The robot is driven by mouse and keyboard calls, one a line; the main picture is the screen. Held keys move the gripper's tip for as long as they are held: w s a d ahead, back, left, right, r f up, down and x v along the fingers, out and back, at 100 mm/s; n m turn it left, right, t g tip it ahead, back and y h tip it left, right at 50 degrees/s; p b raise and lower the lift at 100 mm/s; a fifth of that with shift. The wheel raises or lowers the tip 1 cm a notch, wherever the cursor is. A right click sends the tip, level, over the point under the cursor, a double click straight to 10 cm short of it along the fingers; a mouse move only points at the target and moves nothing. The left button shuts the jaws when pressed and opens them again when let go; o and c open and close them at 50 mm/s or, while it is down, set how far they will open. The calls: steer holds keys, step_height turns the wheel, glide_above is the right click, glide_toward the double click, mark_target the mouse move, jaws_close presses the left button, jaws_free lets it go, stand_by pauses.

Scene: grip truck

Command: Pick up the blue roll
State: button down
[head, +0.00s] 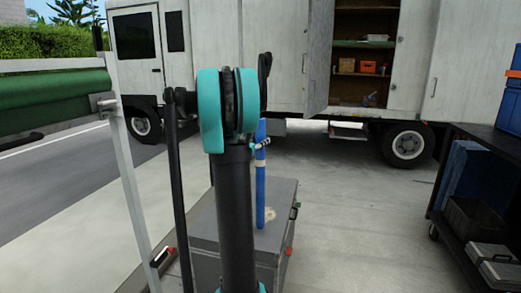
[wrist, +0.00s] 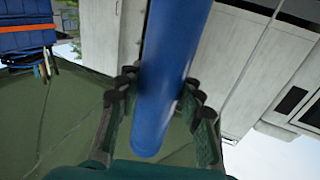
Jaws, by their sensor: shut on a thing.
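The blue roll (head: 260,195) is a long, thin upright tube right of my arm in the head view. Its lower end shows against the top of a grey box (head: 278,238); I cannot tell whether it touches. My gripper (head: 261,145) is shut on the roll, partly hidden behind my arm. In the wrist view the roll (wrist: 172,65) runs between the two fingers of my gripper (wrist: 158,98), its near end close to the palm. The roll's upper part is partly hidden in the head view.
A white truck (head: 250,60) with open shelves stands behind. A green roll on a metal frame (head: 50,100) is at the left. A dark shelf cart (head: 475,205) with blue and grey cases is at the right. Concrete floor (head: 350,200) is clear between the box and cart.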

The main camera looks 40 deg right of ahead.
step_height(320, 180, up, 18)
steer(key=shift+f, duration=0.2)
steer(key=shift+a, duration=0.1)
